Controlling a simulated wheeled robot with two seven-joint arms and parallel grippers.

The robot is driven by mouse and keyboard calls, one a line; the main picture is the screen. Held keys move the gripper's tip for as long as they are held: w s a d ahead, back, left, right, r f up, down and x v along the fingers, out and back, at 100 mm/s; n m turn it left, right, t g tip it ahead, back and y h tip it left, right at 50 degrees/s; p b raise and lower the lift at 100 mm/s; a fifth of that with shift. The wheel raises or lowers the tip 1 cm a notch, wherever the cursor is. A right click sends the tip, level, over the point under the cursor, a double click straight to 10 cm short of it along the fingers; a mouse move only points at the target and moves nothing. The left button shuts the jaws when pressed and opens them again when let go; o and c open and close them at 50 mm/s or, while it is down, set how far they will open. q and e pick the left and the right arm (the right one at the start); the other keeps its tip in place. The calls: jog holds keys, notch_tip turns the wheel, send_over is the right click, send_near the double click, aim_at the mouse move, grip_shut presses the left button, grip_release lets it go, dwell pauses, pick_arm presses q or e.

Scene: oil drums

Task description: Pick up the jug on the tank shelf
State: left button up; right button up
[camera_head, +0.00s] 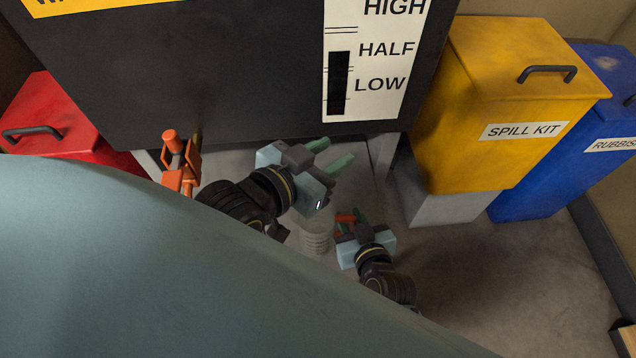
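A pale, translucent ribbed jug (313,238) stands below the dark tank, largely hidden behind my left gripper and arm. My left gripper (330,154) is above it, with its two green fingers apart and nothing between them. My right gripper (350,218) is lower and just right of the jug. A small red-orange part (345,217) shows at its fingers; I cannot tell whether it belongs to the jug or is gripped. The tank shelf cannot be clearly made out behind my arms.
The dark tank (230,80) with its level gauge fills the top. An orange valve (180,165) hangs at its lower left. A red bin (65,120) is left; a yellow spill kit bin (480,110) and blue rubbish bin (560,150) are right.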

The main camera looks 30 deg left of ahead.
jog(key=shift+w+a+f, duration=0.15)
jog(key=shift+w+a, duration=0.1)
jog(key=shift+w, duration=0.05)
grip_shut()
pick_arm(q)
jog(key=shift+w+d+r+t, duration=0.15)
jog(key=shift+r+t, duration=0.2)
jog(key=shift+r, duration=0.15)
jog(key=shift+w+d+r+t, duration=0.1)
jog(key=shift+w+r+t, duration=0.05)
jog(key=shift+r+t, duration=0.25)
jog(key=shift+g, duration=0.25)
